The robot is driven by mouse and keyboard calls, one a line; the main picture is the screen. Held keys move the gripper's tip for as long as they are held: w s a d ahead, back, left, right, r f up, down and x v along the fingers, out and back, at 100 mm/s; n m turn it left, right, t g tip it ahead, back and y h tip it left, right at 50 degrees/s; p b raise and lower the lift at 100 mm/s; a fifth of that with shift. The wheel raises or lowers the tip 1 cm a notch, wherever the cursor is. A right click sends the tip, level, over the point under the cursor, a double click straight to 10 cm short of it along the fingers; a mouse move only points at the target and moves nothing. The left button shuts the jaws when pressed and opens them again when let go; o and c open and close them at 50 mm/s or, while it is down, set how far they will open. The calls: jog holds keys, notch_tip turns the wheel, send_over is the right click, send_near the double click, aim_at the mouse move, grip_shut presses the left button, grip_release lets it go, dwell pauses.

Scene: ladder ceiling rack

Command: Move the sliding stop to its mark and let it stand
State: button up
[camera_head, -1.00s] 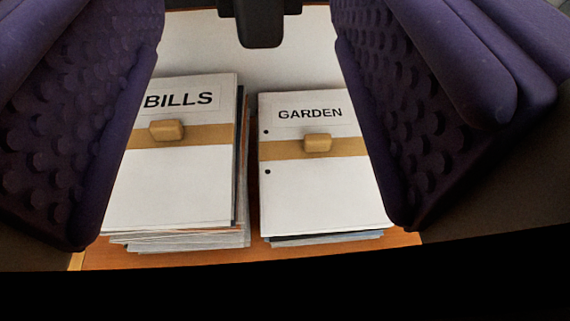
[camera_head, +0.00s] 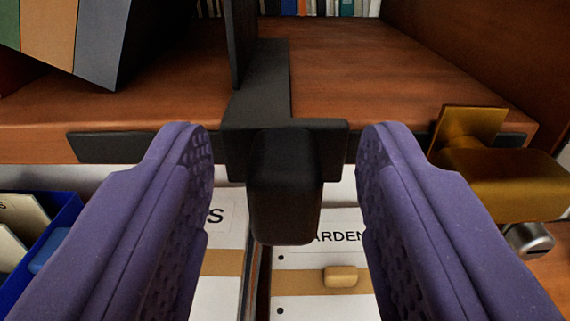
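The sliding stop (camera_head: 285,180) is black, with a blocky grip hanging at the shelf's front edge. Its flat foot runs back over the wooden shelf, and a thin upright plate (camera_head: 240,40) stands on it. It sits on a dark rail strip (camera_head: 110,147) along the shelf front. My gripper (camera_head: 286,140) is open, its two purple padded fingers on the left and right of the grip, with a gap on both sides. I cannot make out a clear mark on the shelf.
A brass-coloured block (camera_head: 495,175) is at the shelf's right front. Books (camera_head: 90,40) lean at the left; a row of books is at the back. Below are paper stacks, one labelled GARDEN (camera_head: 330,245), and a blue box (camera_head: 60,215).

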grip_shut()
jog(key=a+b, duration=0.3)
jog(key=a, duration=0.3)
jog(key=shift+a, duration=0.4)
jog(key=shift+c, duration=0.9)
grip_release()
jog(key=o, duration=0.3)
jog(key=shift+a, duration=0.2)
jog(key=shift+d, duration=0.1)
